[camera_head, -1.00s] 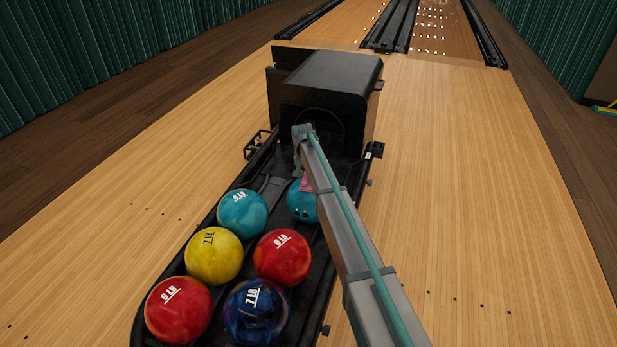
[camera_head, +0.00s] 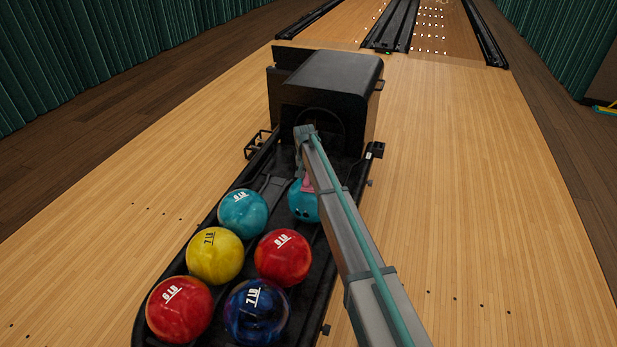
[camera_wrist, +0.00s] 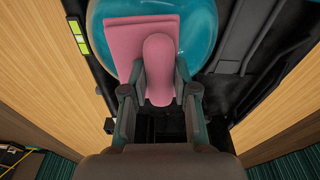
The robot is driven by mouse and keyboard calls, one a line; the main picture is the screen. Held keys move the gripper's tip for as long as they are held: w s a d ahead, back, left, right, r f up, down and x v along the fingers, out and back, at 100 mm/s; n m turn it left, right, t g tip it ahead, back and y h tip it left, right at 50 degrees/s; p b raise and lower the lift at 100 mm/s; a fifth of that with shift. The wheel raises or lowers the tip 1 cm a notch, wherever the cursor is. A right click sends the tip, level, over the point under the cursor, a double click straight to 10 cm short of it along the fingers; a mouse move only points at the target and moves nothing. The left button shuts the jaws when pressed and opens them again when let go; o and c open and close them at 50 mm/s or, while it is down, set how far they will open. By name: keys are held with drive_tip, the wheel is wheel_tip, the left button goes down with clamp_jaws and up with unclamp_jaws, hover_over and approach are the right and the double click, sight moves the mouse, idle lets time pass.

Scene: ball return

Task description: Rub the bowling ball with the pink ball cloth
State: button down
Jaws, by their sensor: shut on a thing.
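The pink cloth (camera_wrist: 124,33) is held in my gripper (camera_wrist: 160,88), which is shut on a rounded pink part of it. In the wrist view the cloth's flat part lies over a teal bowling ball (camera_wrist: 201,22), seeming to touch it. In the head view this teal ball (camera_head: 303,207) sits in the ball return at its right side, partly hidden by my arm. Only a small pink patch of the cloth (camera_head: 308,184) shows there, on the ball's upper part. My gripper is hidden behind my arm in the head view.
The black ball return (camera_head: 322,329) holds several other balls: a teal ball (camera_head: 243,221), a yellow ball (camera_head: 213,263), two red balls and a dark blue ball (camera_head: 257,323). A dark hood (camera_head: 330,80) stands at its far end. Open wooden floor lies on both sides.

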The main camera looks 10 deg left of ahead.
drive_tip(key=shift+w+a, duration=0.15)
drive_tip(key=shift+a, duration=0.7)
drive_tip(key=shift+s+d+r, duration=0.1)
drive_tip(key=shift+s+d, duration=0.05)
drive_tip(key=shift+d, duration=0.5)
drive_tip(key=shift+s+d, duration=0.15)
drive_tip(key=shift+d, duration=0.45)
drive_tip(key=shift+w+a+p, duration=0.15)
drive_tip(key=shift+a+p, duration=0.05)
drive_tip(key=shift+a, duration=0.45)
drive_tip(key=shift+w+a+p, duration=0.15)
drive_tip(key=shift+a, duration=0.45)
drive_tip(key=shift+s+a+r+p, duration=0.1)
drive_tip(key=shift+s+r+p, duration=0.1)
drive_tip(key=shift+r+p, duration=0.9)
drive_tip(key=shift+s+r+p, duration=0.2)
drive_tip(key=shift+r+p, duration=0.15)
drive_tip(key=shift+r, duration=1.4)
drive_tip(key=shift+r, duration=0.1)
drive_tip(key=shift+s+r+p, duration=0.2)
drive_tip(key=shift+r+p, duration=0.45)
drive_tip(key=shift+r, duration=0.7)
